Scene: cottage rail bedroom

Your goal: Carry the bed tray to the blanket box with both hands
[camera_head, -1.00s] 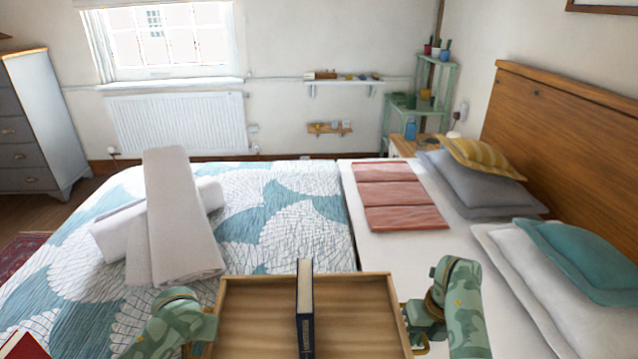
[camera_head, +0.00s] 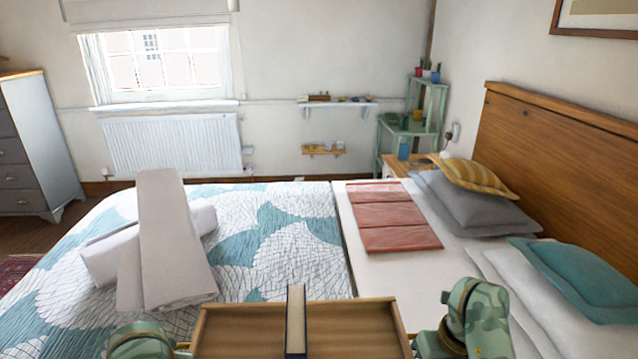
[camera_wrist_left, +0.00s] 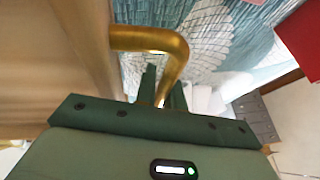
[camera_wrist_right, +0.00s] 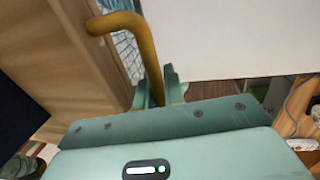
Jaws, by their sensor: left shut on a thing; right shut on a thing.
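The wooden bed tray (camera_head: 250,328) is at the bottom middle of the head view, with a dark blue book (camera_head: 296,322) standing upright in it. In the left wrist view my left gripper (camera_wrist_left: 162,92) is shut on a brass handle (camera_wrist_left: 165,42) at the tray's side. In the right wrist view my right gripper (camera_wrist_right: 158,90) is shut on the other brass handle (camera_wrist_right: 130,25). The tray is held between both arms in front of the bed. In the head view the fingers of both grippers are hidden or cut off. I cannot make out the blanket box.
The bed ahead has a teal and white quilt (camera_head: 285,230). Rolled and folded grey towels (camera_head: 165,240) lie on it, with a folded red cloth (camera_head: 390,215) and several pillows (camera_head: 460,200) to the right. A grey drawer unit (camera_head: 35,150) stands far left.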

